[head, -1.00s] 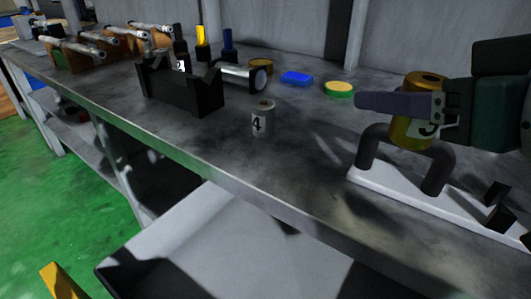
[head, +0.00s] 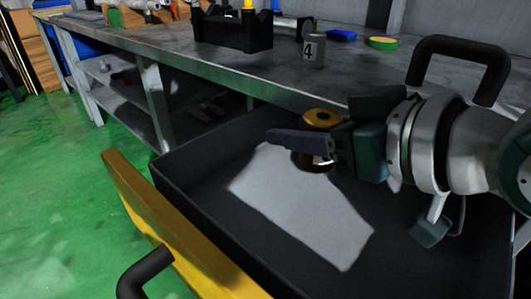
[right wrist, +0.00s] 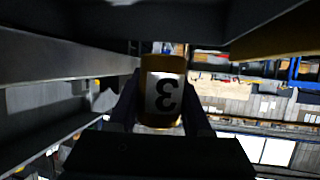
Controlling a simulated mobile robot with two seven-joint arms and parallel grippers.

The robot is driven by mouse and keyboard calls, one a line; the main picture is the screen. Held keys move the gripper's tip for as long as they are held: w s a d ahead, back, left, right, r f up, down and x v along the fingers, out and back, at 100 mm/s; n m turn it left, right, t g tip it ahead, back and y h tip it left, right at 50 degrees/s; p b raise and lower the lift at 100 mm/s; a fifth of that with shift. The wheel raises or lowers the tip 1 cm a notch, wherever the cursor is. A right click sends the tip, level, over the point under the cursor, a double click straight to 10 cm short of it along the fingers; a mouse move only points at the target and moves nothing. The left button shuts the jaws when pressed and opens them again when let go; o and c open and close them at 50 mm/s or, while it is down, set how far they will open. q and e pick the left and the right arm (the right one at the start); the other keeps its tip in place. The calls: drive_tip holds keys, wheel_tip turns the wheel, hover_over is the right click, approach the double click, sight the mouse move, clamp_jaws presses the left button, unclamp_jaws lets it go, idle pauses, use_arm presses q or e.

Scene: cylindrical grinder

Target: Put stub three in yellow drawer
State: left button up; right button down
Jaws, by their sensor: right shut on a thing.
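Stub three is a gold cylinder (head: 322,119) with a dark hole in its top. It also shows in the right wrist view (right wrist: 163,64), with a white label bearing a 3, upside down there. My right gripper (head: 300,146) is shut around its side; the fingers also show in the right wrist view (right wrist: 160,108). The yellow drawer (head: 165,225) is pulled open, with a yellow front and a dark tray inside. The stub is within the drawer's outline in the head view; its height over the floor cannot be told. My left gripper is not in view.
A grey stub marked 4 (head: 313,50) stands on the bench (head: 250,72), near a black V-block (head: 232,30), a blue block (head: 341,35) and a green-rimmed disc (head: 383,43). A black handle (head: 458,46) rises at right.

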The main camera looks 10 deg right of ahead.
wheel_tip(320, 180, down, 11)
drive_tip(key=b, duration=0.5)
drive_tip(key=shift+f, duration=0.2)
drive_tip(key=shift+r, duration=0.1)
drive_tip(key=shift+f+b, duration=0.3)
drive_tip(key=shift+f, duration=0.25)
drive_tip(key=shift+c, duration=1.7)
unclamp_jaws()
drive_tip(key=shift+f, duration=0.1)
